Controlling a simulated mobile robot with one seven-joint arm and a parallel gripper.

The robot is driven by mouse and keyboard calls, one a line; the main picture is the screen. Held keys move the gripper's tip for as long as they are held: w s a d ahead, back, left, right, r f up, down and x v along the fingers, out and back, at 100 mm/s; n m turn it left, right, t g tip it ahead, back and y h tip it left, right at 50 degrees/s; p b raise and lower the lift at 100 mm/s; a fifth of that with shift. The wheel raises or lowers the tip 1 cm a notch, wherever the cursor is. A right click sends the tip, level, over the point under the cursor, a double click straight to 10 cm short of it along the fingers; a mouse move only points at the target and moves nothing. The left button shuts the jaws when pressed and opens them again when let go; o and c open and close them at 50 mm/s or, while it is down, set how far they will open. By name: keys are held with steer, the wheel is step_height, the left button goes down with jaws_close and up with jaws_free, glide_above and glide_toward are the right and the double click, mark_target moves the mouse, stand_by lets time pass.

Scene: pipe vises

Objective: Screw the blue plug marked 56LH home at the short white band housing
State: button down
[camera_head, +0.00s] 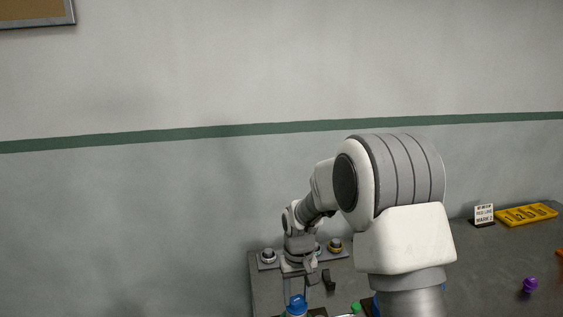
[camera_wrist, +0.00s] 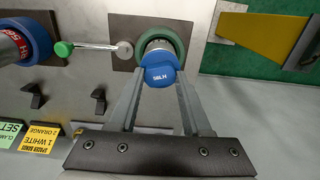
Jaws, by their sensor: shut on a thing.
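The blue plug marked 56LH (camera_wrist: 158,78) is between the fingertips of my gripper (camera_wrist: 161,82), which is shut on it. Behind the plug, a pale, metal-looking housing (camera_wrist: 157,45) shows inside a dark green ring on a brown plate. The plug lines up closely with this housing in the wrist view; I cannot tell how deep it sits or whether the housing carries a short white band. In the head view my gripper (camera_head: 296,288) points down at the blue plug (camera_head: 297,304) near the table's front left.
A lever with a green knob (camera_wrist: 64,48) lies left of the housing. A blue-ringed part with a red label (camera_wrist: 28,44) is farther left. A purple object (camera_head: 529,285) stands at right.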

steer(key=n, duration=0.6)
steer(key=shift+n+p, duration=0.3)
steer(key=shift+p, duration=0.05)
steer(key=n+p, duration=0.1)
steer(key=n, duration=0.3)
steer(key=n+p, duration=0.3)
steer(key=n, duration=0.4)
steer(key=shift+r+p, duration=0.15)
steer(key=shift+p, duration=0.15)
steer(key=shift+n+p, duration=0.55)
steer(key=shift+n, duration=0.65)
steer(key=shift+f+n, duration=0.25)
steer(key=shift+n, duration=0.25)
steer(key=shift+c, duration=2.2)
jaws_free()
